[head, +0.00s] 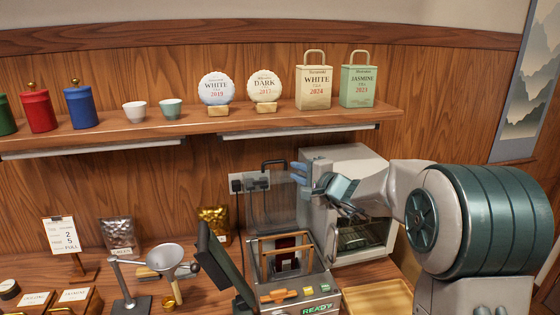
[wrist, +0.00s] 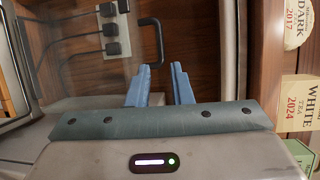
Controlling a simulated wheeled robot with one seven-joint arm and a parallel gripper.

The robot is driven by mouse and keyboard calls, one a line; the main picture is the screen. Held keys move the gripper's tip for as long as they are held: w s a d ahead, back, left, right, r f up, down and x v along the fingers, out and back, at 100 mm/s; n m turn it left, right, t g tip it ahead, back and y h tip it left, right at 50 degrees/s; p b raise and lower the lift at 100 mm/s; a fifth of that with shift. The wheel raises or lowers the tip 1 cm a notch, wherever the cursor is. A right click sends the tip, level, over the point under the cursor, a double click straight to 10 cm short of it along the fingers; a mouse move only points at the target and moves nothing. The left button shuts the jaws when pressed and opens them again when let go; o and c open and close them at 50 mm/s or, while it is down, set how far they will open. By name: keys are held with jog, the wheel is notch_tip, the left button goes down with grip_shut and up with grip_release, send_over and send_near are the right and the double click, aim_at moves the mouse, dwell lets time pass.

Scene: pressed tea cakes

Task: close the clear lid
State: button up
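The clear lid (head: 270,210) stands raised and upright at the back of the small press machine (head: 322,290), whose panel reads READY. Its dark handle (head: 274,163) is along the top edge. The handle (wrist: 157,38) also shows in the wrist view, just beyond my fingertips. My gripper (head: 300,173) is right of the lid's upper part in the head view. In the wrist view its two blue fingers (wrist: 160,70) are apart with nothing between them. I cannot tell whether a finger touches the lid.
A pale boxy appliance (head: 345,160) stands right behind the machine, close to my gripper. A dark tilted screen (head: 222,265) is on the machine's left. A wall socket with plugs (head: 248,182) is behind the lid. A shelf (head: 190,127) with tea goods runs above.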

aim_at(280, 175)
jog(key=p+x, duration=0.3)
jog(key=x, duration=0.5)
jog(key=shift+w+a, duration=0.2)
jog(key=shift+a, duration=0.05)
grip_shut()
